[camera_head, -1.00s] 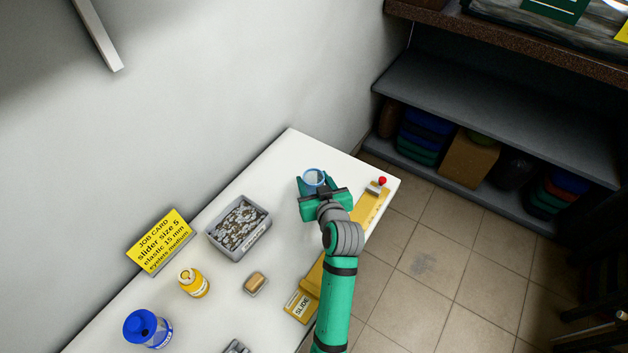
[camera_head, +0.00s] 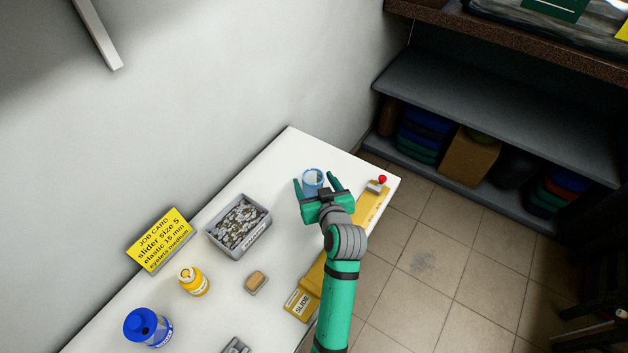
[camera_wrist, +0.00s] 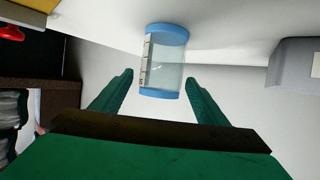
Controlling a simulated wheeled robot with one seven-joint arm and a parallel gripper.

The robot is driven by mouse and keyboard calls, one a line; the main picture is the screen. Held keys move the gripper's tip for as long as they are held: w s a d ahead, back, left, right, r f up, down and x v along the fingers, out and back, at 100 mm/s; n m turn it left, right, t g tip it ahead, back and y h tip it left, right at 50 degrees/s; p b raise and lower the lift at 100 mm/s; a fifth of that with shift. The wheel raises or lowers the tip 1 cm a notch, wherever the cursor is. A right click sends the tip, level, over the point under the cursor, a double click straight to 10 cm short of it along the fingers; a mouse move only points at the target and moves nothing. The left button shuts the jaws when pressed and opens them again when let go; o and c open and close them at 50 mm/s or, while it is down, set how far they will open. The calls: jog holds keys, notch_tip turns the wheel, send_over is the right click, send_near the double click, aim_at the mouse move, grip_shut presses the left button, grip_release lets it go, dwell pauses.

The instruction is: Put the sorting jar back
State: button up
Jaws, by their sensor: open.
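The sorting jar (camera_head: 312,181) is a small clear cylinder with light blue rims, standing on the white table near its far end. In the wrist view the jar (camera_wrist: 164,62) shows a scale strip on its side and looks empty. My gripper (camera_head: 316,184) is open, with its green fingers spread. In the wrist view the fingertips (camera_wrist: 159,76) lie to either side of the jar's near end, with gaps between them and the jar. The fingers do not touch the jar.
A grey bin of small metal parts (camera_head: 240,226) stands to the left. A yellow slide gauge (camera_head: 372,207) with a red knob runs along the right table edge. A yellow bottle (camera_head: 193,281), blue bottle (camera_head: 148,328), tan block (camera_head: 256,282) and job card (camera_head: 160,240) are nearer.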

jog(key=v, duration=1)
jog(key=shift+s, duration=0.3)
jog(key=shift+s, duration=0.1)
